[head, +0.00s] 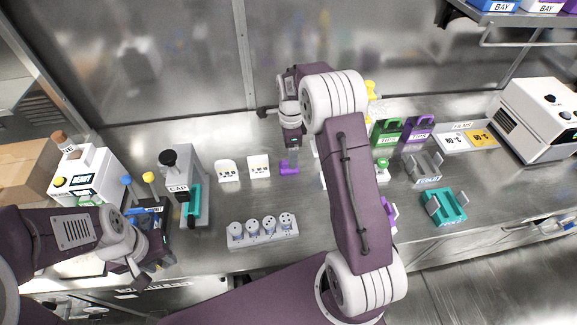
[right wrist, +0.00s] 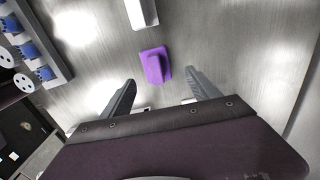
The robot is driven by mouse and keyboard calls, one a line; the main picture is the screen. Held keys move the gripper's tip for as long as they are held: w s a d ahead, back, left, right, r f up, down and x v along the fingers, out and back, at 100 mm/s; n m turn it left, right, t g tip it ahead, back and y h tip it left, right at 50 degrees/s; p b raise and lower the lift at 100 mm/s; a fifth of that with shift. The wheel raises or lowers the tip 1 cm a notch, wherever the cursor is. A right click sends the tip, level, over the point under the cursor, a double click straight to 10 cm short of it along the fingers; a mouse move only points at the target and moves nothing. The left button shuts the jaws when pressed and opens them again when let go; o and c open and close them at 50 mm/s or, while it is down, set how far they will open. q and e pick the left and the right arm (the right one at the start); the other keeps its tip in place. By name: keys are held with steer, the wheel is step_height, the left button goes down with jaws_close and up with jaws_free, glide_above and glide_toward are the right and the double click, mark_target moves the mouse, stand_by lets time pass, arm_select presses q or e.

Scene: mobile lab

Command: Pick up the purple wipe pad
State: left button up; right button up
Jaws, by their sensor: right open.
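The purple wipe pad (head: 288,168) lies on the steel bench near its middle, right of two small white label stands. In the right wrist view the pad (right wrist: 154,66) lies flat with a raised purple grip, ahead of the fingertips and roughly between their lines. My right gripper (head: 293,150) points down over the pad. Its two grey fingers (right wrist: 161,88) are spread, with nothing between them. My left gripper (head: 136,272) is low at the left, by the bench's front edge; its finger opening is unclear.
A white rack with several round wells (head: 262,233) stands in front left of the pad. The white label stands (head: 259,167) are close on its left. A capping machine (head: 185,185) stands further left, a teal holder (head: 444,207) at right. My right arm hides part of the bench.

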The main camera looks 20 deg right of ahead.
steer(key=shift+s+a+f, duration=0.1)
steer(key=shift+s+f, duration=0.05)
steer(key=f, duration=0.4)
steer(key=shift+s+a, duration=0.15)
steer(key=shift+a, duration=0.15)
steer(key=shift+d+f, duration=0.1)
steer(key=shift+f, duration=0.25)
steer(key=shift+r, duration=0.1)
steer(key=c, duration=1.4)
step_height(320, 180, up, 4)
steer(key=shift+r, duration=0.2)
steer(key=s+d+r, duration=0.2)
steer(key=s, duration=0.1)
steer(key=s+d+r, duration=0.1)
steer(key=s+r, duration=0.1)
steer(key=s, duration=0.1)
steer(key=s+d+r, duration=0.2)
steer(key=s, duration=0.2)
steer(key=shift+d+r, duration=0.3)
steer(key=shift+d, duration=0.05)
